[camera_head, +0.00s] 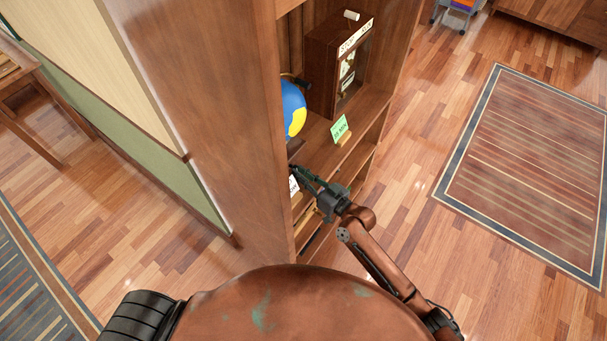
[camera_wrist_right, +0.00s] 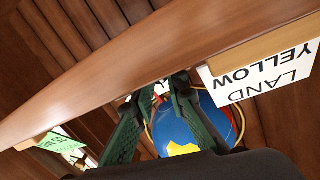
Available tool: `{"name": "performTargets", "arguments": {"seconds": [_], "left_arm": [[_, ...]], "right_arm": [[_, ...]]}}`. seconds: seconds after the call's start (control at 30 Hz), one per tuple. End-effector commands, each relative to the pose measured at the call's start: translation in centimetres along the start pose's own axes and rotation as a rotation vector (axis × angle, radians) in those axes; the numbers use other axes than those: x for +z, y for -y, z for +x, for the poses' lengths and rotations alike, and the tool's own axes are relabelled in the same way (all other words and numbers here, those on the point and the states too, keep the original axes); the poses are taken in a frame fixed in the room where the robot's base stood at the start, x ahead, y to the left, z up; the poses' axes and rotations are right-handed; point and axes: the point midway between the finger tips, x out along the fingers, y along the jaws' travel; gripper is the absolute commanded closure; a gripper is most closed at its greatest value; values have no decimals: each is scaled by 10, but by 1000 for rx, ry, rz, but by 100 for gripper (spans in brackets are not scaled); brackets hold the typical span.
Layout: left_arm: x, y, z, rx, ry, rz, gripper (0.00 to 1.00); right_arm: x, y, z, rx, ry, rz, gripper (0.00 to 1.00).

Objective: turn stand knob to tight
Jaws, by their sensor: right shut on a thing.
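A blue and yellow globe (camera_head: 292,108) stands on the bookcase shelf, partly hidden by the bookcase's side panel. It also shows in the right wrist view (camera_wrist_right: 178,128), behind my fingers. My right gripper (camera_head: 297,172) reaches in at the shelf just below the globe, at its stand. In the right wrist view its two green fingers (camera_wrist_right: 160,90) are closed in around something small in front of the globe, which looks to be the stand knob. The knob itself is mostly hidden by the fingers and the shelf edge. My left gripper is not in view.
The bookcase (camera_head: 215,90) side panel rises close left of my right gripper. A wooden cabinet (camera_head: 332,60) and a green card (camera_head: 339,130) stand on the shelves. A white "LAND YELLOW" card (camera_wrist_right: 265,78) is beside the fingers. Open floor and a rug (camera_head: 530,165) lie right.

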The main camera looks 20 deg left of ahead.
Motion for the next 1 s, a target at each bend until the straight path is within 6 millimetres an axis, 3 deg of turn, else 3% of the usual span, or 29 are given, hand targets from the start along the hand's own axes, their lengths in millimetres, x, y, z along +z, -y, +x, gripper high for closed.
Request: {"name": "performTargets", "arguments": {"seconds": [0.03,0.4,0.93,0.97,1.0], "left_arm": [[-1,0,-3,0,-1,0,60],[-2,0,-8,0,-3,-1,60],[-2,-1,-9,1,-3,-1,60],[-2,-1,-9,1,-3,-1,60],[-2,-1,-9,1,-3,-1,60]], "right_arm": [[-9,4,4,-7,-5,28,100],[-8,4,5,-11,24,199,100],[-8,4,5,-12,29,230,100],[-8,4,5,-12,29,229,86],[-8,4,5,-12,29,229,83]]}}
